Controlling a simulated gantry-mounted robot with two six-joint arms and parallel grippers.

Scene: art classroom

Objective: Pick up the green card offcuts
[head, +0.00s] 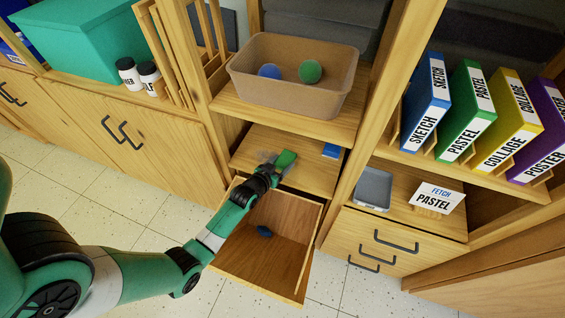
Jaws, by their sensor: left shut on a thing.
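The green card offcuts (286,159) show as a small green piece at the tip of my left gripper (274,168). My left gripper is shut on them, just over the lower shelf (310,176) above the open drawer. I cannot tell whether the green piece touches the shelf. The gripper hides part of it. My right gripper is not in view.
An open wooden drawer (292,245) holds a small dark blue thing (265,231). A blue piece (332,150) lies at the right of the lower shelf. A brown bin (290,95) with two balls stands above. A grey tray (373,187) sits right of the post.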

